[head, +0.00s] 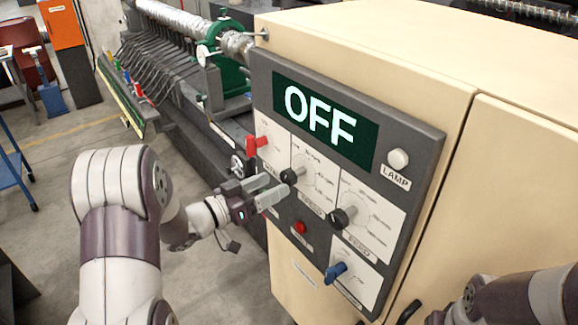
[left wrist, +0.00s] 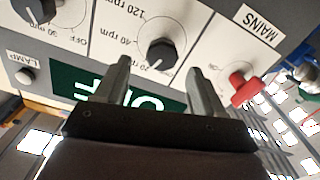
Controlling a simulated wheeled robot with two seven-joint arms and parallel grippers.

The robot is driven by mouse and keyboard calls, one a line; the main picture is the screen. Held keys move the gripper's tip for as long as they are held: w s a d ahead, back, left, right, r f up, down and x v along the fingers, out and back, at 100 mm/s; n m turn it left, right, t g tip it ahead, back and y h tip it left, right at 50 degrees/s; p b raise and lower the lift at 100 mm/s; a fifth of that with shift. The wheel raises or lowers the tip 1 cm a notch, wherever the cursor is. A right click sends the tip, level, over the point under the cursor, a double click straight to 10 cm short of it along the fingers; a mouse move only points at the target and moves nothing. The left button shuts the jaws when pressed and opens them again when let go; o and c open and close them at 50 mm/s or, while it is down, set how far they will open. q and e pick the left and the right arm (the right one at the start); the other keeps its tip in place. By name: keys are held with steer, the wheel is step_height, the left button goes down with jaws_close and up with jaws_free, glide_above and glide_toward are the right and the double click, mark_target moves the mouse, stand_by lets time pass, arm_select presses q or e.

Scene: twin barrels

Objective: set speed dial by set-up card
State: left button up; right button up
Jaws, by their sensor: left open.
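The speed dial (head: 290,175) is a black knob on a white plate on the grey control panel. In the left wrist view the dial (left wrist: 161,53) shows upside down with rpm marks around it; I cannot surely read its setting. My left gripper (head: 269,190) is open and empty at the panel, close to the dial. In the left wrist view its fingertips (left wrist: 159,70) stand on either side of the dial, and I cannot tell whether they touch it. The display (head: 322,122) reads OFF. I cannot make out a set-up card. My right gripper is out of view.
Near the speed dial are the red mains switch (head: 256,144), the feed dial (head: 341,218), a red button (head: 300,227), a blue switch (head: 335,272) and the white lamp (head: 398,158). The panel is on a cream cabinet (head: 410,60). Open floor lies at left.

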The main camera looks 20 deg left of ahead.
mark_target(285, 179)
arm_select(q)
steer(key=p+x, duration=0.1)
steer(key=x, duration=0.4)
steer(key=shift+w+a, duration=0.1)
steer(key=shift+a, duration=0.1)
steer(key=shift+w+d+p, duration=0.2)
steer(key=shift+d+p, duration=0.1)
steer(key=shift+d, duration=0.1)
steer(key=shift+w, duration=0.1)
steer(key=c, duration=1)
steer(key=shift+c, duration=0.2)
